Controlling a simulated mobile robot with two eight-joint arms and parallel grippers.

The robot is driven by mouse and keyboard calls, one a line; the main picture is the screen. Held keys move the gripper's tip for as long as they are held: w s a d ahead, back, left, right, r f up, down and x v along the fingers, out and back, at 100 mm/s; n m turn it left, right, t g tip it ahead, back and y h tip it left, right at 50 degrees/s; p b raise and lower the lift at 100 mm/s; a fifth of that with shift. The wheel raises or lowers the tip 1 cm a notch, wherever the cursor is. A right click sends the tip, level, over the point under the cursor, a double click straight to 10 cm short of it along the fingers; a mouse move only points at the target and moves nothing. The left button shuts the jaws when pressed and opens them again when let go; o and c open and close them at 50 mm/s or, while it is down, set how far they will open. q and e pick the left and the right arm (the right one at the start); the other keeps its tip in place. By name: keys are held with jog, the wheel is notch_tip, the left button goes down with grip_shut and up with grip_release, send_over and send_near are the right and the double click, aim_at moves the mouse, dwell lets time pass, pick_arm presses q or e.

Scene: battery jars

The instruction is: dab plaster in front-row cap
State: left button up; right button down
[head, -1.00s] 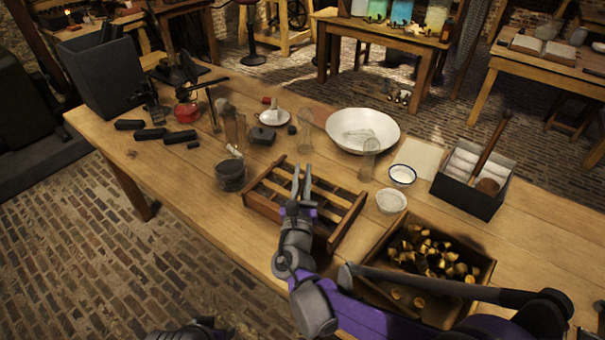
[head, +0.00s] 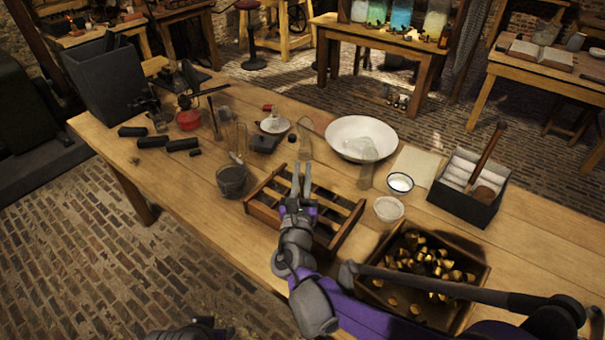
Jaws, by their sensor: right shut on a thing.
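My right gripper (head: 301,180) is over the wooden rack (head: 340,236), its two fingers pointing away toward the back of the table. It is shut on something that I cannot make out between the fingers. The rack has slats and dark gaps; my gripper and forearm hide its middle. I cannot make out a front-row cap there. A small white bowl (head: 388,209) with pale contents stands right of the rack, and a dark-rimmed white cup (head: 400,183) stands behind it. I cannot tell which holds plaster.
A crate (head: 480,279) of brass pieces is at the right front. A large white basin (head: 384,128), glass cylinders (head: 305,140) and a dark box (head: 454,189) of white rolls stand behind. A dark jar (head: 232,183) is left of the rack. The left front tabletop is clear.

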pick_arm(q)
jog(key=r, duration=0.1)
jog(key=r+p, duration=0.1)
jog(key=p, duration=0.1)
jog(key=shift+w+r, duration=0.25)
jog(key=shift+r, duration=0.15)
pick_arm(e)
notch_tip(320, 180, up, 4)
jog(key=shift+f, duration=0.15)
dwell(0.4)
